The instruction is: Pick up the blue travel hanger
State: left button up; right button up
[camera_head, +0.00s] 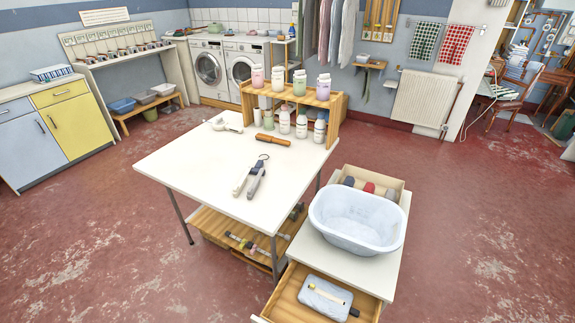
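A folded hanger-like item (250,179) lies on the white table (190,161). Neither of my grippers shows in the head view.
An orange-brown handled tool (272,140) and a white scoop-like item (224,124) lie farther back on the table. A wooden shelf (338,103) with several bottles stands at its back edge. A white basin (357,220) sits on the right-hand cabinet, above an open drawer (287,298).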

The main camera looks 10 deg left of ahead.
aim_at(254, 170)
jog(key=i+j+z, duration=0.3)
jog(key=j, duration=0.5)
jog(key=j+z, duration=0.25)
jog(key=j, duration=0.6)
jog(key=i+j+z, duration=0.15)
jog(key=j+z, duration=0.15)
jog(key=j, duration=0.6)
